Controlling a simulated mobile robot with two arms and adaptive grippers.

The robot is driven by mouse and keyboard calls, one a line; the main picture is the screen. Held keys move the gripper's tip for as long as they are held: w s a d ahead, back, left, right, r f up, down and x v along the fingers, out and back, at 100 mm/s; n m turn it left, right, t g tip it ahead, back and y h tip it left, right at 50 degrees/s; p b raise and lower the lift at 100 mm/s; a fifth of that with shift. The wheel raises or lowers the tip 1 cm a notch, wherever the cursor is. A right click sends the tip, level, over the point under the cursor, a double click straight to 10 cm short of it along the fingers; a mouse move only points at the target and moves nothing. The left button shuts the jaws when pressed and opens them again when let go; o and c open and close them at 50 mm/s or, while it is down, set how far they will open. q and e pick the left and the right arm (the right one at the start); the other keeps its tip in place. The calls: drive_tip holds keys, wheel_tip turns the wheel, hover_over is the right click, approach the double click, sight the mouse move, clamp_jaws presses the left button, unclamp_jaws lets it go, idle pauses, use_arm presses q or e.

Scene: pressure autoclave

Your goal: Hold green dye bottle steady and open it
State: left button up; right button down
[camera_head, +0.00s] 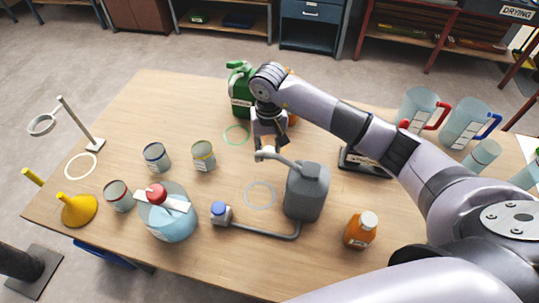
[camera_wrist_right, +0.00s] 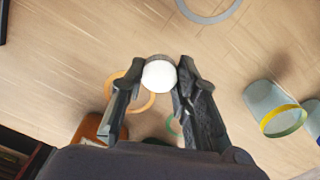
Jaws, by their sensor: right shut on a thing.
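A green container (camera_head: 241,92) with a pale label stands at the back of the table, partly behind my right arm. I cannot tell whether it is the green dye bottle. My right gripper (camera_head: 266,150) is in front of it and to its right, apart from it, pointing down behind the grey jug. In the right wrist view, my right gripper (camera_wrist_right: 159,78) is shut on a round white cap (camera_wrist_right: 159,75). Whether a bottle is under the cap is hidden. My left gripper is not in view.
The grey jug (camera_head: 307,190), with its spout, stands close in front of the right gripper. An orange bottle (camera_head: 360,230) with a white cap is at the front right. A blue-liquid bottle (camera_head: 170,220) and several jars stand left. Wood is clear at the back left.

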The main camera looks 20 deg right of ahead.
sight(269, 166)
wheel_tip(269, 166, down, 4)
drive_tip(key=shift+f+p, duration=0.25)
drive_tip(key=shift+p, duration=0.3)
drive_tip(key=shift+f, duration=0.35)
drive_tip(key=shift+f, duration=0.1)
drive_tip(key=shift+f, duration=0.1)
drive_tip(key=c, duration=1.3)
unclamp_jaws()
drive_tip(key=shift+o, duration=0.3)
